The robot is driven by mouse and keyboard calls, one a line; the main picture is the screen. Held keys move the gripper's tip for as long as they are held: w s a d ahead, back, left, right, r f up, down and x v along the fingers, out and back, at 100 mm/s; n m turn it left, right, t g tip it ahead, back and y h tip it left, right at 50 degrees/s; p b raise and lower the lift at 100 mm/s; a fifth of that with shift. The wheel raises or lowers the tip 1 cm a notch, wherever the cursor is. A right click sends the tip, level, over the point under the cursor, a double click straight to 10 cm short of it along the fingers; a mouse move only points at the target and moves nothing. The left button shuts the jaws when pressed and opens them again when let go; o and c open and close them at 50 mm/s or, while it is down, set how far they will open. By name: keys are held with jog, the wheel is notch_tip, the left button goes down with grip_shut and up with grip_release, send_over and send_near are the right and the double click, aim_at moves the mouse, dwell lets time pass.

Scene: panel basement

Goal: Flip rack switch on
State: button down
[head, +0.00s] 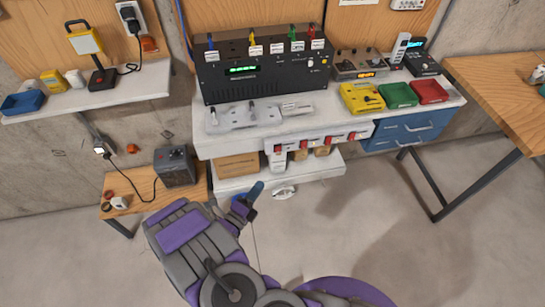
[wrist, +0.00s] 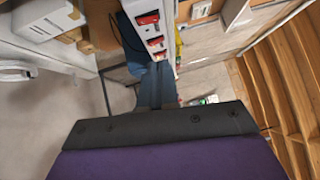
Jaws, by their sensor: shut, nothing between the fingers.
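A white strip with several red switches (head: 318,141) runs along the front edge of the bench in the head view. In the wrist view the red switches (wrist: 152,30) show at the top, close to the fingers. I cannot tell which way each switch is set. A black rack unit (head: 262,75) with a lit green display stands on the bench above. My gripper (head: 254,191) is shut and empty, below and left of the strip in the head view. In the wrist view its blue fingers (wrist: 140,35) reach up beside the strip, and I cannot tell whether they touch it.
A lower shelf (head: 300,173) with cardboard boxes (head: 238,166) lies under the bench. A small wooden table (head: 150,193) with a grey box (head: 176,166) stands at left. Blue drawers (head: 412,130) are at right, then a wooden table (head: 505,95). Floor (head: 390,230) at right is clear.

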jog(key=shift+d, duration=0.35)
send_near(279, 147)
jog(key=w+d, duration=0.1)
jog(key=d, duration=0.3)
jog(key=w, duration=0.2)
jog(key=w+a+b, duration=0.1)
jog(key=w, duration=0.1)
jog(key=shift+a+r, duration=0.1)
jog(key=shift+r, duration=0.2)
jog(key=shift+w+r, duration=0.1)
